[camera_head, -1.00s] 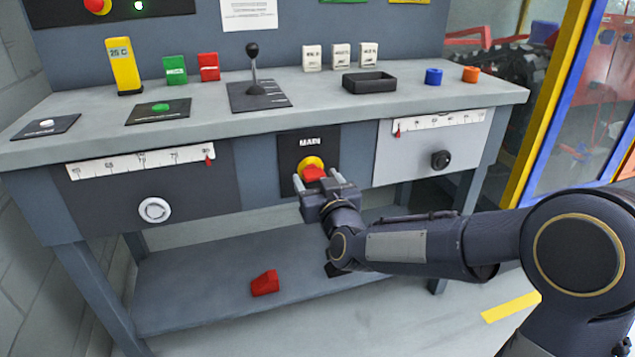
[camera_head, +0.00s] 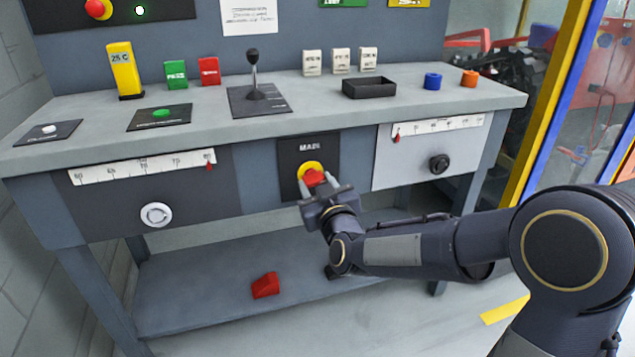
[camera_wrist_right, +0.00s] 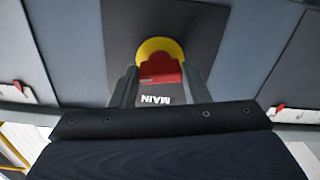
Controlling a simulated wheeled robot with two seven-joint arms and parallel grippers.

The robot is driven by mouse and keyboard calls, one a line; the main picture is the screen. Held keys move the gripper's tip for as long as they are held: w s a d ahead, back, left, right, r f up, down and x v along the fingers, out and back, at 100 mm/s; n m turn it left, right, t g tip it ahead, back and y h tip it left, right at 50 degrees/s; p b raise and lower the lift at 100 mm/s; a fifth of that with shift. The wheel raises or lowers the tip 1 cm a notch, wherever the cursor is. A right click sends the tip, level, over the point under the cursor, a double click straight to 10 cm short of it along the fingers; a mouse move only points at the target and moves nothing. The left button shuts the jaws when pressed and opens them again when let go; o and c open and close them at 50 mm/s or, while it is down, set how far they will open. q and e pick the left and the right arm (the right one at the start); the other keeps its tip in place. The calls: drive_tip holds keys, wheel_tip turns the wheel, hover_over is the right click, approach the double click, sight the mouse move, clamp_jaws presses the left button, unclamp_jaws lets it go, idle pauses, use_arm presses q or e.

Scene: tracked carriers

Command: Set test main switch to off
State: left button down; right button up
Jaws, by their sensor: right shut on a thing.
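The main switch is a red handle (camera_head: 314,178) on a round yellow plate (camera_head: 309,167). It is set in a dark panel (camera_head: 291,152) marked MAIN on the bench front. My right gripper (camera_head: 323,190) is shut on the red handle, with one finger on each side. In the right wrist view the handle (camera_wrist_right: 160,72) sits between the finger tips (camera_wrist_right: 157,85), and the MAIN label shows upside down below it. The fingers hide part of the handle, so its exact angle is hard to read. My left gripper is not in view.
A gauge with a white knob (camera_head: 156,215) is left of the switch, and one with a black knob (camera_head: 439,163) is right. A lever (camera_head: 254,75) stands on the bench top. A red wedge (camera_head: 265,285) lies on the lower shelf.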

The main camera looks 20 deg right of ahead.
drive_tip(key=n+p, duration=0.1)
drive_tip(key=n, duration=0.2)
drive_tip(key=shift+r+n+p, duration=0.1)
drive_tip(key=shift+n+p, duration=0.25)
drive_tip(key=shift+n, duration=0.05)
drive_tip(key=n+p, duration=0.2)
drive_tip(key=n, duration=0.2)
drive_tip(key=shift+n, duration=0.3)
drive_tip(key=n+p, duration=0.1)
drive_tip(key=n, duration=0.2)
drive_tip(key=shift+n+p, duration=0.8)
drive_tip(key=shift+n, duration=1.3)
drive_tip(key=o, duration=1)
